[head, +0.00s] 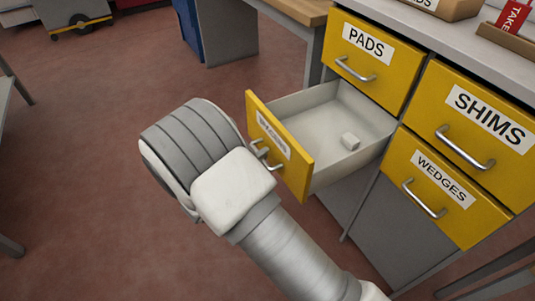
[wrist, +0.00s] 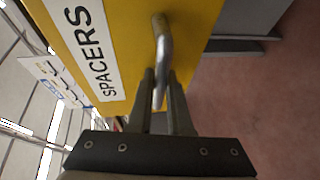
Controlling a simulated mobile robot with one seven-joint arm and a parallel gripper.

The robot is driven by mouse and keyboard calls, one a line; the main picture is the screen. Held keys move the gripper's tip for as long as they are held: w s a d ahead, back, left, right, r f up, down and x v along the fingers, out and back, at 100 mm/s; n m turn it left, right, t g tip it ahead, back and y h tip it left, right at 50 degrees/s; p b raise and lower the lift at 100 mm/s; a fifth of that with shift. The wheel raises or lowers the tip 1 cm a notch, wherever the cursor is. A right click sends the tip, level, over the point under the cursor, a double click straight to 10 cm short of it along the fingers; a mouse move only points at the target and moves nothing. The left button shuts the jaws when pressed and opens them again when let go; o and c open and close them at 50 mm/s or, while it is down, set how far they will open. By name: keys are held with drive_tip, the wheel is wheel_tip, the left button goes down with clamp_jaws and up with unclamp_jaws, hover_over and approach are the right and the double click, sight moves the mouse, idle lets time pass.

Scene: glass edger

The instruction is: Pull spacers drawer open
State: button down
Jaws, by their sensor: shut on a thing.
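The spacers drawer (head: 281,146) has a yellow front and stands pulled out of the cabinet, below the PADS drawer. My gripper (wrist: 160,85) is shut on that handle. In the head view my own arm hides most of the gripper, and the handle (head: 262,152) shows partly beside it.
The PADS (head: 363,55), SHIMS (head: 480,110) and WEDGES (head: 437,185) drawers are shut. A box and a tray (head: 508,40) stand on the cabinet top. A wooden-topped table (head: 295,10) is behind. Open reddish floor (head: 80,120) lies to the left.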

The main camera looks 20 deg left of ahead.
idle(0.3)
drive_tip(key=c, duration=1.1)
unclamp_jaws()
drive_tip(key=p+v, duration=0.3)
drive_tip(key=v, duration=1.4)
drive_tip(key=shift+s+r, duration=0.1)
drive_tip(key=shift+s, duration=0.15)
drive_tip(key=shift+a, duration=0.1)
